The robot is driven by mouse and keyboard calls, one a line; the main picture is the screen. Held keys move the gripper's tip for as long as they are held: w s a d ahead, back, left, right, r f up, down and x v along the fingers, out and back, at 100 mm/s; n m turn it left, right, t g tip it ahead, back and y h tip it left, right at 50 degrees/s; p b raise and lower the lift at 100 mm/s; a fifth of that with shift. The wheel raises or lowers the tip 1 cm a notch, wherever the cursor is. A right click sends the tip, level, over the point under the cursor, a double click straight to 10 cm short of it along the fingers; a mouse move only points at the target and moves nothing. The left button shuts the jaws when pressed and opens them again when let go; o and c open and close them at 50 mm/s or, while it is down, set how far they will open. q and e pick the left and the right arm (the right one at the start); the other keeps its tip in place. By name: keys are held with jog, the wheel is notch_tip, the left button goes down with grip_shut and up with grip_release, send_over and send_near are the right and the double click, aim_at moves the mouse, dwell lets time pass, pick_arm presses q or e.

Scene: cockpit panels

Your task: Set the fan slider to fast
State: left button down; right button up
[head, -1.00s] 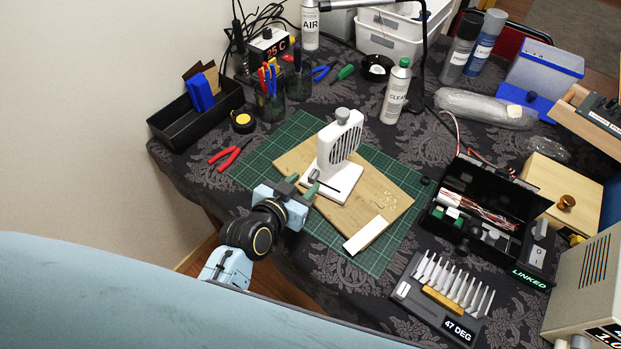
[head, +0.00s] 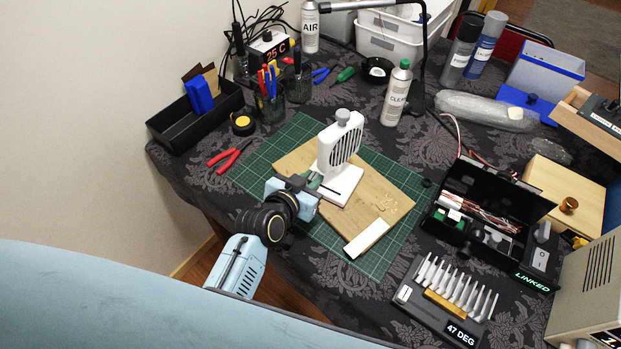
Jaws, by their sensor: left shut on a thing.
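The base sits on a wooden board (head: 384,204) on the green cutting mat. A dark slot shows on the base near the gripper. My left gripper (head: 313,184) reaches in from the lower left to the front left edge of the base. It is shut on a small part there, most likely the slider; the fingers hide it. My right gripper is not in view.
A white strip (head: 367,237) lies on the board's near edge. Red pliers (head: 229,157) lie left of the mat (head: 262,165). A black toolbox (head: 481,210) and a bit rack (head: 445,299) stand to the right. The mat's near side is clear.

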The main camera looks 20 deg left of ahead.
aim_at(335, 199)
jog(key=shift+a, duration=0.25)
pick_arm(q)
jog(key=shift+d, duration=0.2)
jog(key=d+p, duration=0.1)
jog(key=d, duration=0.1)
jog(key=s+d+p, duration=0.1)
jog(key=d+p, duration=0.1)
jog(key=d, duration=0.1)
jog(key=shift+s+d+r, duration=0.1)
jog(key=shift+s+d, duration=0.1)
jog(key=shift+d, duration=0.25)
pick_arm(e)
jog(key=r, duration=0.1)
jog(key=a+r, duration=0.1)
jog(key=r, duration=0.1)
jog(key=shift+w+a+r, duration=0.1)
pick_arm(q)
jog(key=c, duration=1.4)
grip_release()
jog(key=shift+o, duration=0.2)
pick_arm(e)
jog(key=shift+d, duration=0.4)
